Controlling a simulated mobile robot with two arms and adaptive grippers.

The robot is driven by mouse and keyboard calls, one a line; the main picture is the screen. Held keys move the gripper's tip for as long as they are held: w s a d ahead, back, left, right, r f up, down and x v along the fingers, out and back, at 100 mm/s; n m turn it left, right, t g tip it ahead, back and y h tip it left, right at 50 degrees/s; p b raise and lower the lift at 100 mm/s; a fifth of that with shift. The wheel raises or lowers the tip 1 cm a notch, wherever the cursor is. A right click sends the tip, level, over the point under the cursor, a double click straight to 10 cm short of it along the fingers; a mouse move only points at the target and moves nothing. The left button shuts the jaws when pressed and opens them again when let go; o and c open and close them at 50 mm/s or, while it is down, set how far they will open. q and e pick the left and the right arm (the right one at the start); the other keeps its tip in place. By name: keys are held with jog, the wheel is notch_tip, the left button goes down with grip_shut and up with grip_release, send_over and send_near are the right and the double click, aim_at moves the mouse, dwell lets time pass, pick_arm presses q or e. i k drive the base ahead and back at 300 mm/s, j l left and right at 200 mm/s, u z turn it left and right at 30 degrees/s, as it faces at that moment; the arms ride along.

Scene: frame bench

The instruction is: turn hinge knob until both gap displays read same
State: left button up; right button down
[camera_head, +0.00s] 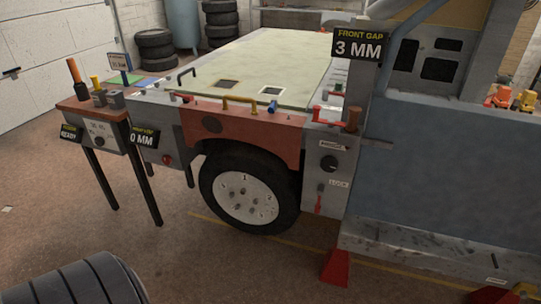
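The front gap display (358,46) reads 3 MM, on a grey post right of centre. A second display (143,137) at the left corner of the frame reads 0 MM; its small heading is too blurred to read surely. A dark round knob (329,164) sits on the grey panel below the front gap display, under a small label that I cannot read. Below it are a LOCK label (338,183) and a red lever (319,203) hanging down. Neither of my grippers shows in the head view.
A small tool bench (95,113) stands left, with a READY sign (71,133). A blue door panel (455,165) fills the right. Floor ahead is mostly clear.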

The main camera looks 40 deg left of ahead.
aim_at(329, 164)
jog(key=u, duration=0.85)
